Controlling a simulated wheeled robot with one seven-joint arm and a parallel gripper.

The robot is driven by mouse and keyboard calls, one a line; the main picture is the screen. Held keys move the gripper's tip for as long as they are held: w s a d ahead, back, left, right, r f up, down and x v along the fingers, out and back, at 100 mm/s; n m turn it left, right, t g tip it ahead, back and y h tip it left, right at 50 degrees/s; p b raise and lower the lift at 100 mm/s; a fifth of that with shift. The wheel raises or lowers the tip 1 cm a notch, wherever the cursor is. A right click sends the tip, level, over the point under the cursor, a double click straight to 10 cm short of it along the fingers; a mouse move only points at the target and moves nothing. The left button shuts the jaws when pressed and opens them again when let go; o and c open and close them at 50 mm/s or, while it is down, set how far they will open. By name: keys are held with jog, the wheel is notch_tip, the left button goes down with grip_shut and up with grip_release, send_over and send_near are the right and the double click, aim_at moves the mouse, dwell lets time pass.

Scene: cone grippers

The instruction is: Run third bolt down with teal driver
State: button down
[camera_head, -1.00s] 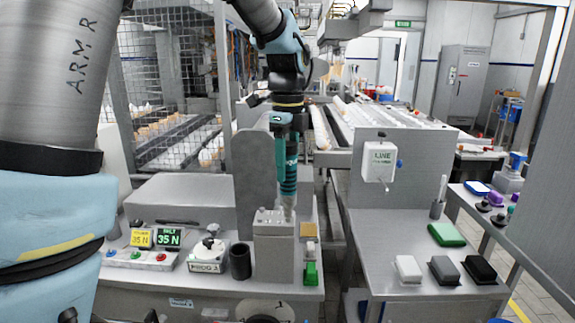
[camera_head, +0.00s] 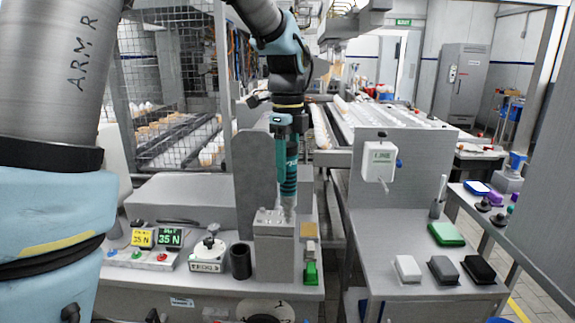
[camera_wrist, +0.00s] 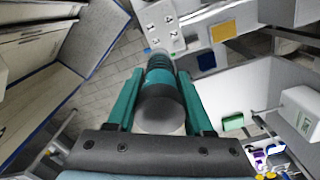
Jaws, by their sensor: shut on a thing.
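My gripper (camera_head: 288,128) is shut on the teal driver (camera_head: 287,165), which hangs upright with its tip down. In the wrist view the driver (camera_wrist: 158,92) lies between my two teal fingers and points at a grey block with several bolts on its top face (camera_wrist: 165,26). In the head view the block (camera_head: 274,252) stands under the driver on the bench. The driver's tip is at the right part of the block's top; whether it touches a bolt I cannot tell. Small bolts (camera_head: 266,214) show on the top's left part.
A green-based item (camera_head: 311,272) stands right. A grey upright plate (camera_head: 256,170) rises behind the block.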

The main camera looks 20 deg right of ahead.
jog(key=shift+f+b, duration=0.5)
jog(key=shift+f, duration=0.6)
dwell(2.0)
jog(key=shift+r+p, duration=0.55)
dwell(0.7)
